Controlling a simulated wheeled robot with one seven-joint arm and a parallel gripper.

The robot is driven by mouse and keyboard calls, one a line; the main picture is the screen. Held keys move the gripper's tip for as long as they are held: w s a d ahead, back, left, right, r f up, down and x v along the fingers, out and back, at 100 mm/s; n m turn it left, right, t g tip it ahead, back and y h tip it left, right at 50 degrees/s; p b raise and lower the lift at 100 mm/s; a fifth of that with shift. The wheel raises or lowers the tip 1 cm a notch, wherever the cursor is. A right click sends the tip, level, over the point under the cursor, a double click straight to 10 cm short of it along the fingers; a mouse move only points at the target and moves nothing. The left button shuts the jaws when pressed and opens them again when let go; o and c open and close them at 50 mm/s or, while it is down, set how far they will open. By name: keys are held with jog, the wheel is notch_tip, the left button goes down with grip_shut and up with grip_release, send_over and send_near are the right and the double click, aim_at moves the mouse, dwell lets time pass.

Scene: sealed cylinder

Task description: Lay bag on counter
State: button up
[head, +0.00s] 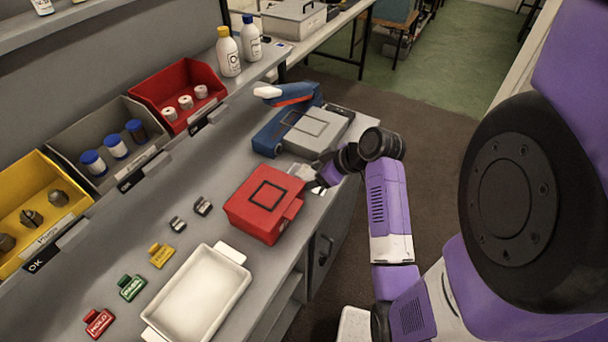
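My gripper (314,184) is at the counter's right edge, just right of the red box (266,203) and in front of the grey box (316,131). A small pale, partly clear piece (301,172) shows at its fingertips. It may be a bag, but it is too small to tell, and I cannot see whether the fingers hold it. No other bag can be made out. The grey counter (222,222) runs along the wall.
A white tray (236,253) lies at the front. Yellow, grey and red bins (181,76) line the back. A blue device (268,136) and two white bottles (229,54) stand farther off.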

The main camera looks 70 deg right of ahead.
aim_at(312, 174)
jog(key=c, duration=1.2)
jog(key=shift+c, duration=0.2)
jog(key=shift+r, duration=0.15)
notch_tip(312, 174, up, 20)
jog(key=p, duration=0.4)
